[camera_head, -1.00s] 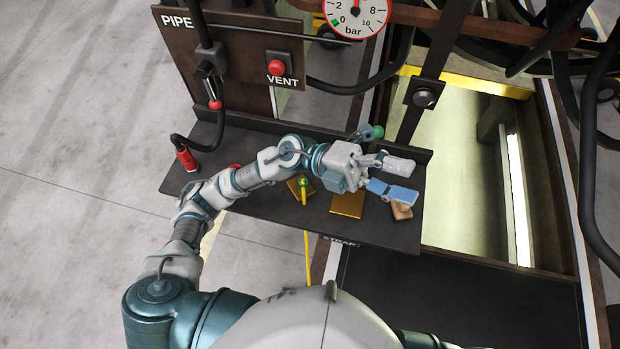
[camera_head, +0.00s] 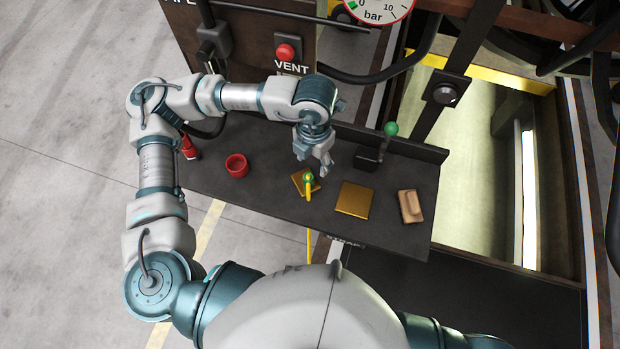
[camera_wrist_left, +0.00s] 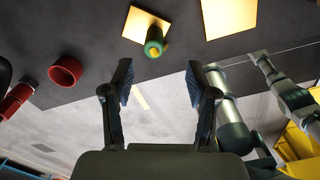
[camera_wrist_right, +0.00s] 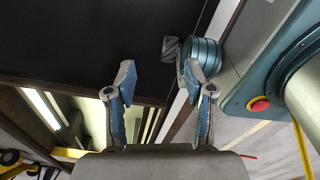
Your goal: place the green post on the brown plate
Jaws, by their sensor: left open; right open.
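The green post (camera_head: 309,177) stands on a small gold-brown plate (camera_head: 298,184) on the dark bench, with a yellow piece at its front. The post also shows in the left wrist view (camera_wrist_left: 154,42). A larger gold-brown plate (camera_head: 355,199) lies bare to its right. I cannot tell which plate is the task's brown plate. My left gripper (camera_head: 314,163) is open and empty, pointing down just behind the post. My right gripper (camera_wrist_right: 158,82) is open and empty in the right wrist view, away from these things; the head view does not show it.
A red cup (camera_head: 236,165) and a red-handled tool (camera_head: 189,147) are on the left of the bench. A tan block (camera_head: 410,206) lies on the right. A green-knobbed lever (camera_head: 391,130) stands behind the plates. A panel with a red VENT button (camera_head: 286,52) rises at the back.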

